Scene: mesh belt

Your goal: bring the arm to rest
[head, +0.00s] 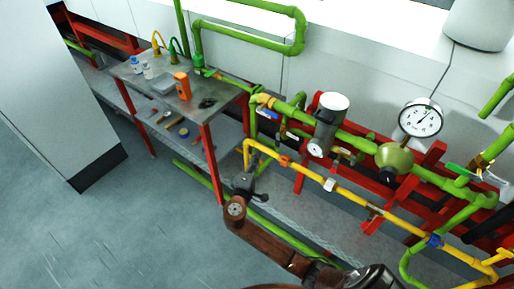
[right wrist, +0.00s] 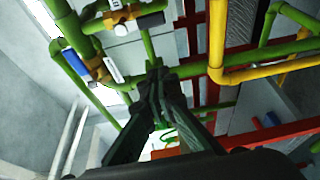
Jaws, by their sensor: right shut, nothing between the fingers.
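My right arm (head: 270,242), brown and dark, reaches in from the bottom of the head view. My right gripper (head: 243,182) is at its far end, in front of the yellow pipe (head: 300,170) and near the red frame. In the right wrist view the two dark fingers (right wrist: 156,75) meet at their tips, with nothing between them. They point toward the green and yellow pipes, and I cannot tell the exact gap. My left gripper is in neither view.
Green pipes (head: 440,180), a pressure gauge (head: 420,118) and red supports stand right of the gripper. A metal table (head: 135,78) with an orange object (head: 182,86), bottles and small tools stands at the back left. Grey floor (head: 110,225) at left is clear.

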